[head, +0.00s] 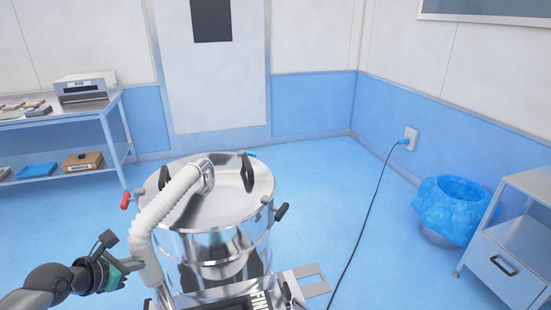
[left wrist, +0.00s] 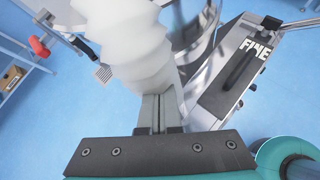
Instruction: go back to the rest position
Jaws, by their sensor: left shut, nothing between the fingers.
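My left gripper (head: 130,264) reaches in from the lower left of the head view, beside the white ribbed hose (head: 148,225). In the left wrist view its fingers (left wrist: 158,108) are together with nothing between them. The hose (left wrist: 120,40) is right at the fingertips there; I cannot tell whether they touch. The hose rises and bends onto the lid of a steel drum (head: 240,200). My right gripper is not in view.
A steel table (head: 50,121) with a boxy device (head: 85,88) stands at the left. A blue-lined bin (head: 450,208) and a steel cabinet (head: 510,262) stand at the right. A black cable (head: 367,215) crosses the blue floor, which is otherwise clear around the drum.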

